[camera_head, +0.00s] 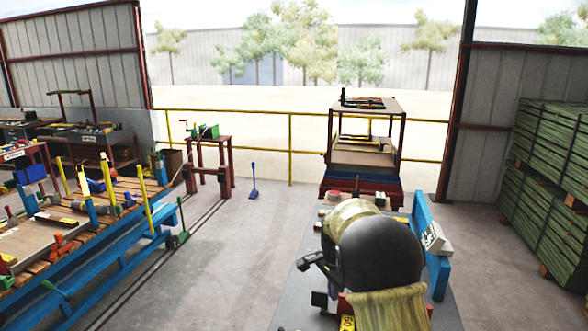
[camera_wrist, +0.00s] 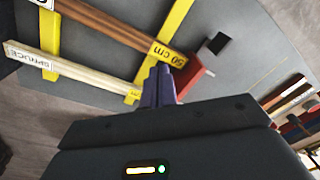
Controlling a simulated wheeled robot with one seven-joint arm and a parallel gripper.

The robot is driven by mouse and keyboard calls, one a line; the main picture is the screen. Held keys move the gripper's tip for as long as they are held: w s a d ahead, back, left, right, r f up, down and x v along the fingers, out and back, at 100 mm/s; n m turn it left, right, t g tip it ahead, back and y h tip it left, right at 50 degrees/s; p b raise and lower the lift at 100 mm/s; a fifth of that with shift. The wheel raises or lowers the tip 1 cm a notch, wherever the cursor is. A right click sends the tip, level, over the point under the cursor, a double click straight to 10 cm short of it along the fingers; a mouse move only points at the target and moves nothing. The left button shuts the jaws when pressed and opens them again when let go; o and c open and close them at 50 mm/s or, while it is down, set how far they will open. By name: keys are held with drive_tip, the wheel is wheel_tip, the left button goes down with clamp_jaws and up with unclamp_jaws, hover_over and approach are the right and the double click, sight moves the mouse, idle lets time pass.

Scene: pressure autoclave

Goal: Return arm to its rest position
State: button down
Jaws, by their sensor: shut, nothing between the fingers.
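My gripper (camera_wrist: 160,84) shows in the wrist view with its two purple-grey fingers together and nothing between them. It is over a grey tabletop (camera_wrist: 225,22). In the head view my bent arm, with its black joint and tan sleeves, hangs over the grey bench (camera_head: 292,312) at the lower right. The arm hides much of that bench.
Under the fingers lie a brown strip (camera_wrist: 112,24), a pale strip labelled SPRUCE (camera_wrist: 85,75) and yellow bars (camera_wrist: 172,35). A red block (camera_wrist: 195,80) is close to the fingertips. A blue-framed workbench (camera_head: 120,250) stands left; open floor (camera_head: 225,240) lies between.

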drive_tip(key=s+d+n, duration=0.2)
drive_tip(key=s+n, duration=0.4)
drive_tip(key=s, duration=0.7)
drive_tip(key=s+d+f+n+t, duration=0.1)
drive_tip(key=s+d+n, duration=0.2)
drive_tip(key=s, duration=1)
drive_tip(key=n, duration=0.3)
drive_tip(key=shift+s+t, duration=0.2)
drive_tip(key=shift+t, duration=0.1)
drive_tip(key=c, duration=1.4)
unclamp_jaws()
drive_tip(key=shift+w, duration=0.1)
